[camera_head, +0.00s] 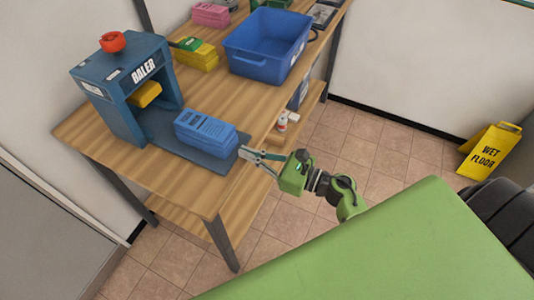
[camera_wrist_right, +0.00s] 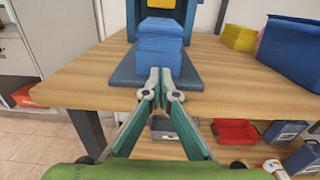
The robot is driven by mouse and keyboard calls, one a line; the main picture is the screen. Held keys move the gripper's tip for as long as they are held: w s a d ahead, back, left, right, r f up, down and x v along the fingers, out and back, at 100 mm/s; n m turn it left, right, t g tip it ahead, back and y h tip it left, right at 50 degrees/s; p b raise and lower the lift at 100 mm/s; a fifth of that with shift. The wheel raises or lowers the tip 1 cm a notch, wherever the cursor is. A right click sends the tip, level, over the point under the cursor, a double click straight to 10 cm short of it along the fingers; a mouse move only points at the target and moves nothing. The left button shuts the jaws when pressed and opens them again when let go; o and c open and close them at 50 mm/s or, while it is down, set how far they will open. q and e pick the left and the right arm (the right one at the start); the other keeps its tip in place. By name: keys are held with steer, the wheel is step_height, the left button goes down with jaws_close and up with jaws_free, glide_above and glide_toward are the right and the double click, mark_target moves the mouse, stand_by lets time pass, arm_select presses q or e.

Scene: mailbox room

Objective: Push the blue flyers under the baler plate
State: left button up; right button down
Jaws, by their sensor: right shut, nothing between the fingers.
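The blue flyers (camera_head: 206,131) lie in a stack on the dark blue base plate (camera_head: 216,162) of the baler (camera_head: 124,84), in front of its opening. The yellow baler plate (camera_head: 146,94) hangs raised inside the blue frame. The stack (camera_wrist_right: 160,45) and the yellow plate (camera_wrist_right: 160,3) also show in the right wrist view, in line ahead of my gripper. My right gripper (camera_head: 243,153) is shut and empty, at the front edge of the base plate, close to the stack with a small gap. It also shows in the right wrist view (camera_wrist_right: 160,75). My left gripper is out of view.
A blue bin (camera_head: 266,48), yellow bundles (camera_head: 196,56) and a pink bundle (camera_head: 210,14) stand farther along the wooden table. A lower shelf (camera_head: 185,213) holds a red tray (camera_wrist_right: 235,132) and blue bundles. A yellow wet floor sign (camera_head: 489,150) stands at the right.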

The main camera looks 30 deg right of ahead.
steer(key=shift+x, duration=0.9)
steer(key=shift+w+a, duration=0.1)
steer(key=b+x, duration=0.2)
steer(key=x, duration=0.5)
steer(key=shift+f, duration=0.1)
steer(key=shift+w+a, duration=0.15)
steer(key=shift+w, duration=0.05)
steer(key=shift+s, duration=0.1)
